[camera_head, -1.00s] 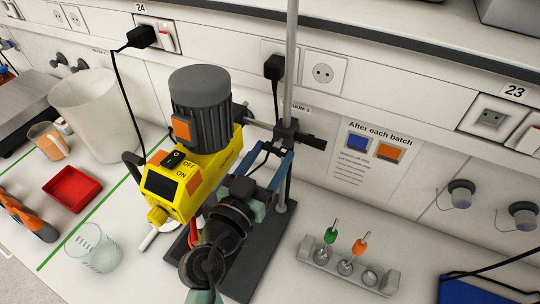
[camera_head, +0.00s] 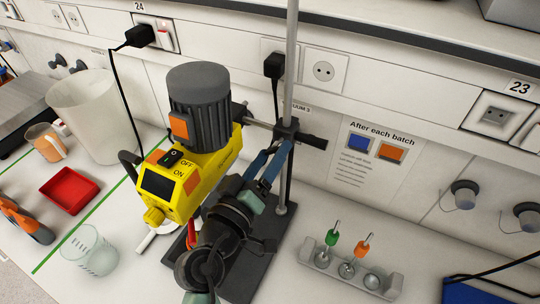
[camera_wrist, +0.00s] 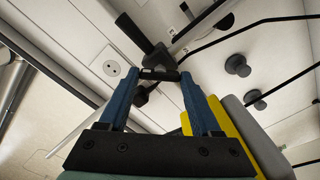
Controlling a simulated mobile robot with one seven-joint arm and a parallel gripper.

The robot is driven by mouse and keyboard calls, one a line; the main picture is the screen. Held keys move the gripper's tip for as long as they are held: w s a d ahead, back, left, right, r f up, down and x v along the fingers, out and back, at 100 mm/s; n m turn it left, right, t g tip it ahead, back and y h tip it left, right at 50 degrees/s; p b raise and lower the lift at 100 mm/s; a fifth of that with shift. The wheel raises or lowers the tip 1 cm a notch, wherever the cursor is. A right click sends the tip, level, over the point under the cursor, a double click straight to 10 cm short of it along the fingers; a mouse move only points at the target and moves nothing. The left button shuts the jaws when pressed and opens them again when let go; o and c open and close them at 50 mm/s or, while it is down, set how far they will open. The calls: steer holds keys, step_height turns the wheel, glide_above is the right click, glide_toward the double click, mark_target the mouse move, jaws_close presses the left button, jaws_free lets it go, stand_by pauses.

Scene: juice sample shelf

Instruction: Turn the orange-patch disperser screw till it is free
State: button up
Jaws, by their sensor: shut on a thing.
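The disperser (camera_head: 218,160) is yellow with a dark grey motor and orange patches. It hangs from the stand's upright rod (camera_head: 291,60) by a dark clamp (camera_head: 287,127). My gripper (camera_head: 279,149) reaches up behind the yellow body, its blue fingers just below the clamp. In the wrist view, the fingertips (camera_wrist: 161,76) are closed on the ends of a small black crossbar, which looks like the clamp screw's handle (camera_wrist: 160,75). The rest of the clamp (camera_wrist: 145,38) lies beyond it. The screw's thread is hidden, so I cannot tell how loose it is.
A rack (camera_head: 350,270) with green and orange tools stands to the right. A glass beaker (camera_head: 90,250), red tray (camera_head: 69,190) and large white container (camera_head: 92,118) stand to the left. Black cables hang from the wall near the stand.

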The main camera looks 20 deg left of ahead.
steer(key=n+p, duration=0.1)
steer(key=n, duration=0.3)
steer(key=shift+n, duration=0.3)
steer(key=shift+n+p, duration=0.6)
steer(key=shift+n, duration=1.7)
steer(key=o, duration=1.4)
steer(key=shift+s+a+b, duration=0.15)
steer(key=shift+s+b, duration=1.05)
steer(key=shift+s, duration=2.1)
steer(key=shift+s+a+b, duration=0.1)
steer(key=shift+s+b, duration=1.1)
steer(key=shift+s, duration=2.05)
